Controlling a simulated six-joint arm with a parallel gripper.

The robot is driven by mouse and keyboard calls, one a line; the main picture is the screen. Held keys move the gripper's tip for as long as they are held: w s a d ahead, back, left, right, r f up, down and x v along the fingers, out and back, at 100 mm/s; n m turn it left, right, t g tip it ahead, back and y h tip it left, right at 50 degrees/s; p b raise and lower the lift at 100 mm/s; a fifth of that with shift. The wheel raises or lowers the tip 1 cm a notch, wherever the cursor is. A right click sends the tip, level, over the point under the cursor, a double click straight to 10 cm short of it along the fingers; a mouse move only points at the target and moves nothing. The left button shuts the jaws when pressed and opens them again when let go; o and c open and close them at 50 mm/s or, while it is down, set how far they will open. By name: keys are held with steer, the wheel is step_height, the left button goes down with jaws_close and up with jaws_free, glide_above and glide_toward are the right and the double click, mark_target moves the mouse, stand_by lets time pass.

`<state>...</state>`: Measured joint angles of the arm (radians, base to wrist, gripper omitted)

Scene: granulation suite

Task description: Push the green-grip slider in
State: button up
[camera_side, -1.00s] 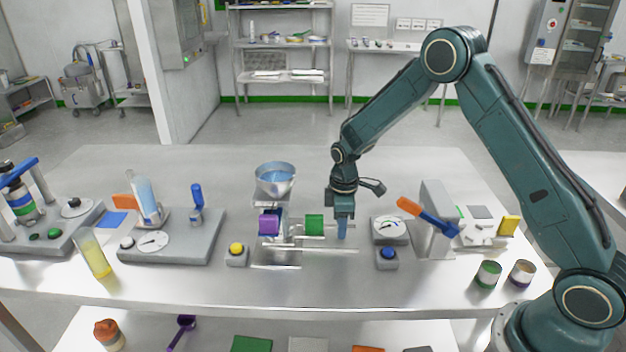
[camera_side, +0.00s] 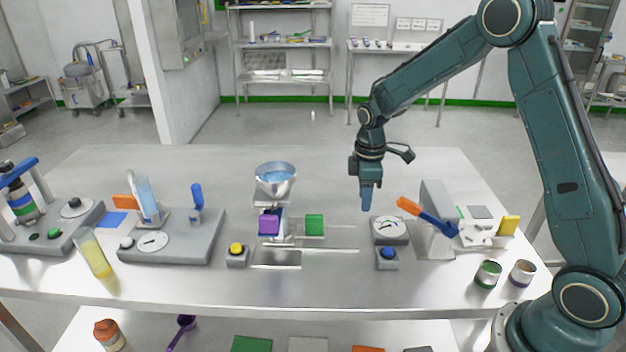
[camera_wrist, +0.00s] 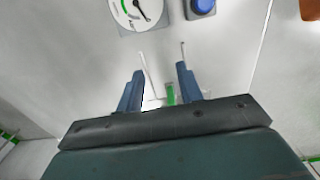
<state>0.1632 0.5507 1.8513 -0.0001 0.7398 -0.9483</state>
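The green grip (camera_side: 314,224) of the slider sits at mid-table, to the right of a purple block (camera_side: 269,222) and below a metal bowl. Thin pale rails (camera_side: 330,250) run along the table just in front of it. My gripper (camera_side: 367,207) hangs above the table, up and to the right of the green grip and apart from it. In the wrist view my gripper (camera_wrist: 159,70) has its two blue fingers spread with nothing held. A green piece (camera_wrist: 170,95) shows beyond the gap between them, partly hidden by the gripper body.
A round dial (camera_side: 389,229) and a blue button (camera_side: 387,254) stand right of the rails. A grey block with an orange-tipped blue lever (camera_side: 428,217) is farther right. A yellow button (camera_side: 236,249) is to the left. The bowl (camera_side: 275,180) holds blue material.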

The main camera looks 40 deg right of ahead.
steer(key=s+a+r+m+t, duration=0.1)
steer(key=s+r, duration=0.3)
steer(key=r, duration=0.4)
steer(key=s+a+r+m+t, duration=0.1)
steer(key=s+a+r+m, duration=0.1)
steer(key=s+r, duration=0.3)
steer(key=shift+a+r, duration=0.4)
steer(key=shift+r, duration=1.1)
steer(key=shift+s+r+m, duration=0.1)
steer(key=shift+m, duration=0.2)
steer(key=s+a+r+m+t, duration=0.1)
steer(key=s+r+m, duration=0.1)
steer(key=s, duration=0.6)
steer(key=s+a+r+m+t, duration=0.1)
steer(key=s+a+m+t, duration=0.1)
steer(key=s, duration=0.7)
steer(key=shift+s+a+r+m+t, duration=0.15)
steer(key=shift+a+r+m+t, duration=0.15)
steer(key=shift+m, duration=0.4)
